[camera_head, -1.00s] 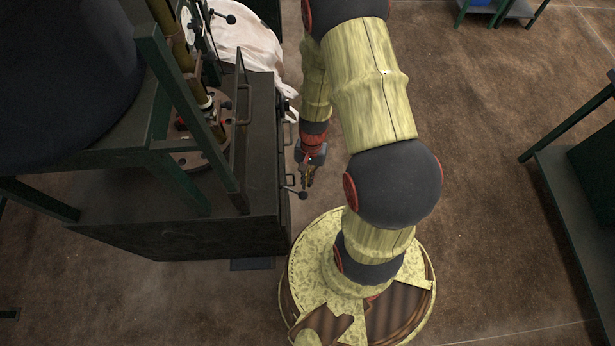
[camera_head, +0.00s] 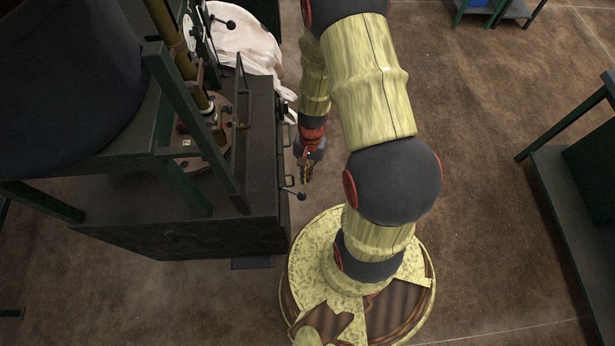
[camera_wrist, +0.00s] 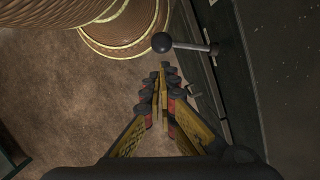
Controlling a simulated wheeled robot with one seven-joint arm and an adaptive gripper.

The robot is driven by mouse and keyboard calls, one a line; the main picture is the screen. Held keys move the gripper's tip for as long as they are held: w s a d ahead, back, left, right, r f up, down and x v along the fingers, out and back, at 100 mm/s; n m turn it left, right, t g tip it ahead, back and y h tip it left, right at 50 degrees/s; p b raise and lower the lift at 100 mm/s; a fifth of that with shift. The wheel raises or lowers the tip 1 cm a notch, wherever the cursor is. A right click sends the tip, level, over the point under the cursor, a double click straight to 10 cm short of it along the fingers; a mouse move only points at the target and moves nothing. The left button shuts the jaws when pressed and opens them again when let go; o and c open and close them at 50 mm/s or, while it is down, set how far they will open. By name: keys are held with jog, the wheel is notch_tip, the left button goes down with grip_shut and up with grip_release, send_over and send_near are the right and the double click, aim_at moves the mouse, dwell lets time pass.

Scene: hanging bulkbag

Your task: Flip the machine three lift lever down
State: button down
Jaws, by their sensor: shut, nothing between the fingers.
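A lever with a black ball knob (camera_head: 302,196) sticks out from the right side of the dark machine cabinet (camera_head: 180,232), near its front corner. In the wrist view the same knob (camera_wrist: 161,42) sits on a short metal rod that runs right to the cabinet side. The frames do not show a machine number. My gripper (camera_head: 306,179) is beside the cabinet, just short of the knob. In the wrist view my gripper's fingers (camera_wrist: 163,76) are together and empty, with the knob beyond the tips and a visible gap.
Another ball-ended lever (camera_head: 231,23) is at the machine's far end, beside a pale bag (camera_head: 250,45). Handles line the cabinet side. My round base stands close to the cabinet. A green-framed table (camera_head: 570,190) is on the right, with open brown floor between.

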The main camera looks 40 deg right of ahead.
jog(key=s+p+v, duration=0.1)
jog(key=p+v, duration=0.3)
jog(key=v, duration=0.2)
jog(key=shift+w+r, duration=0.15)
jog(key=shift+w, duration=0.4)
jog(key=shift+s, duration=0.1)
jog(key=s+a+r+n+t+b, duration=0.1)
jog(key=s+a+r+n+t, duration=0.1)
jog(key=r, duration=1.1)
jog(key=s+a+r+n+t+h+b, duration=0.1)
jog(key=a+r+n, duration=0.4)
jog(key=r, duration=0.8)
jog(key=s+a+r+n+t+h+b, duration=0.1)
jog(key=s+a+r+n+t, duration=0.2)
jog(key=r, duration=1)
jog(key=shift+a+n+t, duration=0.2)
jog(key=shift+n+t, duration=0.2)
jog(key=shift+t, duration=0.2)
